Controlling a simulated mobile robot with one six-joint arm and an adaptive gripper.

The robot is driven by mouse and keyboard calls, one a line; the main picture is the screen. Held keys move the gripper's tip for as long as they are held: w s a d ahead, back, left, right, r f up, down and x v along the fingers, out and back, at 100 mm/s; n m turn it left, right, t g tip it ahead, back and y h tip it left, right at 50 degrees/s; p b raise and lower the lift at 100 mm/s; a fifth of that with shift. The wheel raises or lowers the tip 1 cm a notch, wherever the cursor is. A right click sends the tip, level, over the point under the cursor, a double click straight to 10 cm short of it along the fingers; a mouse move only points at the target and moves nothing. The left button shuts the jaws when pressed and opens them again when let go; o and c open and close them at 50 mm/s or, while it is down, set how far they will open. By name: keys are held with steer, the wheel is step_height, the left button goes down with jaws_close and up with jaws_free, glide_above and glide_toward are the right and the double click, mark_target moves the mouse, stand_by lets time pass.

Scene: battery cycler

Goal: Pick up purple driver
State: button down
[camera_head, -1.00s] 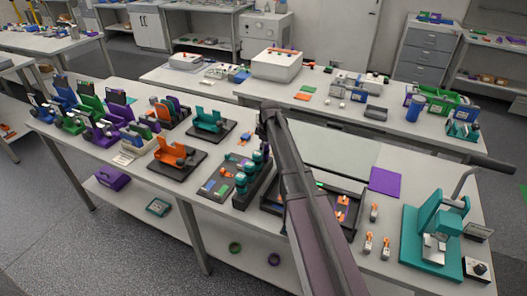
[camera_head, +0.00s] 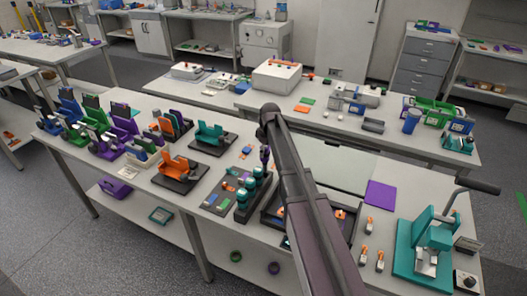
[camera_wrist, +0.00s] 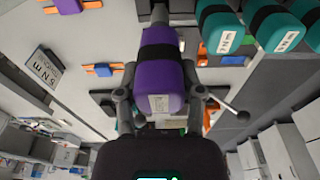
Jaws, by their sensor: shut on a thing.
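The purple driver (camera_wrist: 162,75) fills the middle of the wrist view, with a black band around its body and a pale label near its end. My gripper (camera_wrist: 160,100) is shut on it, one finger on each side. Its grey shaft end points away, towards the top of that view. In the head view a small part of the purple driver (camera_head: 264,153) shows below the end of my arm, left of the forearm. My gripper's fingers are not clear there. Whether the driver still touches its rack cannot be told.
Several teal drivers (camera_wrist: 272,28) stand close beside the purple one, in a dark rack (camera_head: 243,214). A "5 N m" sign (camera_wrist: 45,68) shows at left in the wrist view. An orange fixture (camera_head: 180,166) stands left of the rack, and a teal press (camera_head: 428,245) at right.

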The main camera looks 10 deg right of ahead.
steer(key=shift+r+p, duration=1.2)
steer(key=shift+r, duration=0.35)
